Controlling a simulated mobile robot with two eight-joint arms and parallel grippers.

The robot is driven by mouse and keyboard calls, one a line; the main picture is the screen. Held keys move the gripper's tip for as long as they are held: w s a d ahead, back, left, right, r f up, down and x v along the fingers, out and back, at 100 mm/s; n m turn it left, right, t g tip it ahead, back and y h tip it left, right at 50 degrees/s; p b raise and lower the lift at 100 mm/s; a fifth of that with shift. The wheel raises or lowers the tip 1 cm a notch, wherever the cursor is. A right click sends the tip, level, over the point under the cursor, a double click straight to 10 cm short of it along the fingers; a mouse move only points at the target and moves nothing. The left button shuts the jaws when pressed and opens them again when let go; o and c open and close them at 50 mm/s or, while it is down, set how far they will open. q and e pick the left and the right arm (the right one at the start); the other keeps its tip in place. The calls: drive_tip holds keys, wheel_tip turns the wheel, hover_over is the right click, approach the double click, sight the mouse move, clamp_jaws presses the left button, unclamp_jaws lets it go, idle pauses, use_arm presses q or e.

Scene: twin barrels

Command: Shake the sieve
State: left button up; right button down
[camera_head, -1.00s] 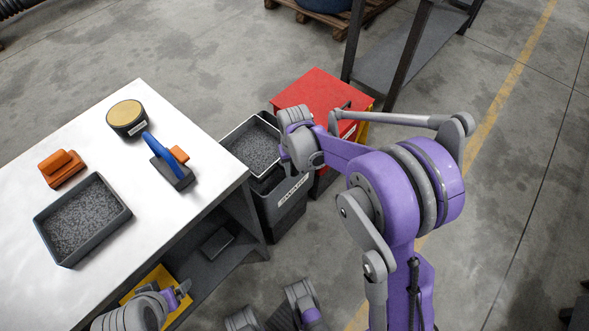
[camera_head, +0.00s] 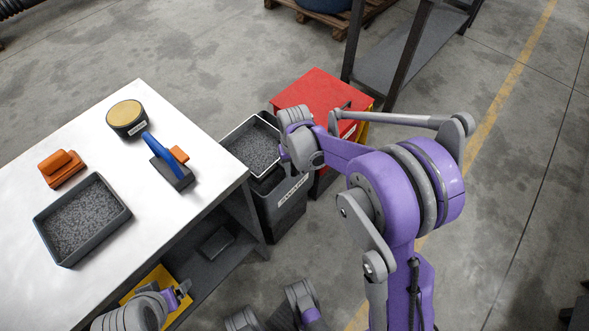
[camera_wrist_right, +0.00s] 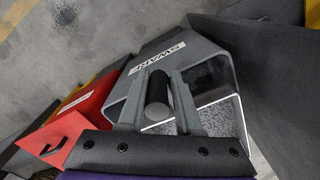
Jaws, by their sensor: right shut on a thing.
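The sieve (camera_head: 252,147), a shallow tray with a pale rim and grey speckled chips in it, is over the dark grey bin (camera_head: 282,205) beside the bench. My right gripper (camera_head: 283,150) is at the sieve's right side. In the right wrist view its two fingers (camera_wrist_right: 157,105) are shut on a dark round handle (camera_wrist_right: 157,88), with the sieve's speckled inside (camera_wrist_right: 208,80) to the right. The bin there reads "SWARF" (camera_wrist_right: 165,58). My left gripper (camera_head: 178,292) is low by the bench front, away from the sieve; its jaws are too small to judge.
On the white bench (camera_head: 150,230) are a dark tray of grey chips (camera_head: 85,220), an orange block (camera_head: 61,168), a round tin (camera_head: 127,118) and a blue-handled brush (camera_head: 170,165). A red cabinet (camera_head: 320,95) stands close behind the bin. Open floor lies right.

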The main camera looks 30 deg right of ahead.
idle(0.4)
drive_tip(key=w+d, duration=0.2)
drive_tip(key=d, duration=0.4)
drive_tip(key=shift+w, duration=0.25)
drive_tip(key=c, duration=0.8)
unclamp_jaws()
drive_tip(key=shift+d, duration=0.1)
drive_tip(key=shift+c, duration=0.2)
drive_tip(key=shift+o, duration=0.8)
